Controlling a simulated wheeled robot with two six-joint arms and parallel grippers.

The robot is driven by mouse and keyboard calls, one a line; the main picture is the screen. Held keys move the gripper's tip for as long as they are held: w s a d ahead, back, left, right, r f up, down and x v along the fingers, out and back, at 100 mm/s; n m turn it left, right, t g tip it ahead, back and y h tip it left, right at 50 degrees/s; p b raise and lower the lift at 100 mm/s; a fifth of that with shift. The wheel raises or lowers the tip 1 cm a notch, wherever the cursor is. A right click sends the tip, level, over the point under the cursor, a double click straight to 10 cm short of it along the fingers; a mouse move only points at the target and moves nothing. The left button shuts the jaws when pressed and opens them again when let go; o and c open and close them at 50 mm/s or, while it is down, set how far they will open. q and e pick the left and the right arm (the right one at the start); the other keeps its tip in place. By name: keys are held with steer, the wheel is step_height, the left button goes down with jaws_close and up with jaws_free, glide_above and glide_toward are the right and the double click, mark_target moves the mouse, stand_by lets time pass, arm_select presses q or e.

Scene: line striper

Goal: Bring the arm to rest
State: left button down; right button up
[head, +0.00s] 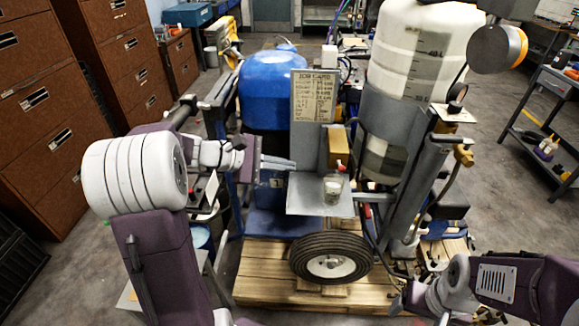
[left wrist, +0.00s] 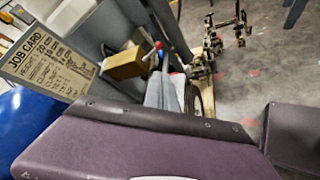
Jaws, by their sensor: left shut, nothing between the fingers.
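My left gripper (head: 290,164) reaches in from the left in the head view. Its grey fingers are together with nothing between them. They hang in front of the blue tank and left of the small clear jar (head: 332,188) on the metal shelf (head: 300,200). In the left wrist view the shut fingers (left wrist: 165,88) point towards the tan box (left wrist: 124,63) and the shelf area.
The line striper has a blue tank (head: 268,90), a white tank (head: 428,50), a job card (head: 313,95) and a wheel (head: 330,258). It stands on a wooden pallet (head: 262,288). Brown cabinets (head: 40,100) are at the left, a cart (head: 550,125) at the right.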

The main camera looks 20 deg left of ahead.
arm_select(q)
steer(key=s+d+f+m+g, duration=0.3)
steer(key=s+d, duration=0.2)
steer(key=d, duration=0.2)
steer(key=s+d+f+m+g, duration=0.3)
steer(key=s+d, duration=0.2)
steer(key=d, duration=0.2)
steer(key=s+a+f+m+g+y, duration=0.35)
steer(key=s+f+m+y, duration=0.25)
steer(key=s+f, duration=0.35)
steer(key=w+a+f+m+t+y, duration=0.1)
steer(key=a+f+m+t+y, duration=0.1)
steer(key=a, duration=0.6)
steer(key=m+y, duration=0.1)
steer(key=m, duration=0.1)
steer(key=shift+f+m+y, duration=0.3)
steer(key=shift+f, duration=0.05)
